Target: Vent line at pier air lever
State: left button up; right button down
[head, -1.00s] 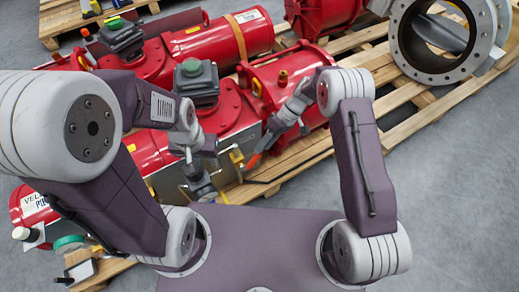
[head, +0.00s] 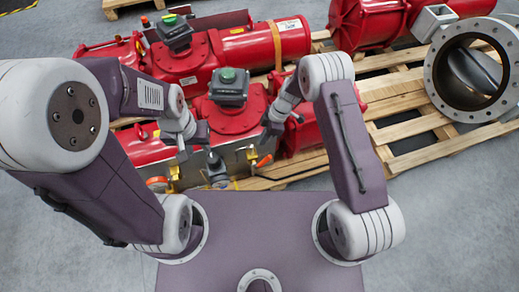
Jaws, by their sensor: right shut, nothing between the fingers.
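A red valve actuator (head: 232,118) with a dark, green-topped box (head: 229,86) sits ahead of me. On the near side of its grey panel (head: 236,158) is a small orange lever (head: 264,161) beside a brass-coloured valve (head: 252,153). A second orange handle (head: 157,182) and brass fitting (head: 173,173) are at the panel's left. My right gripper (head: 267,134) is shut and empty, just above the right-hand orange lever in the picture; contact cannot be told. My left gripper (head: 184,150) hangs in front of the actuator's left part; its fingers are too small to read.
Wooden pallets (head: 405,105) carry the actuators. Another red actuator (head: 262,42) lies behind, and a large grey flanged valve (head: 470,70) stands at the right. A round dark gauge-like part (head: 217,172) is between my grippers. Grey floor (head: 450,220) is clear at the right.

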jog(key=b, duration=0.2)
send_over(261, 162)
jog(key=w+a, duration=0.1)
jog(key=a, duration=0.1)
notch_tip(261, 162, down, 9)
jog(key=shift+d+f, duration=1.05)
jog(key=shift+d, duration=0.1)
jog(key=shift+d+f, duration=0.2)
jog(key=shift+d, duration=0.1)
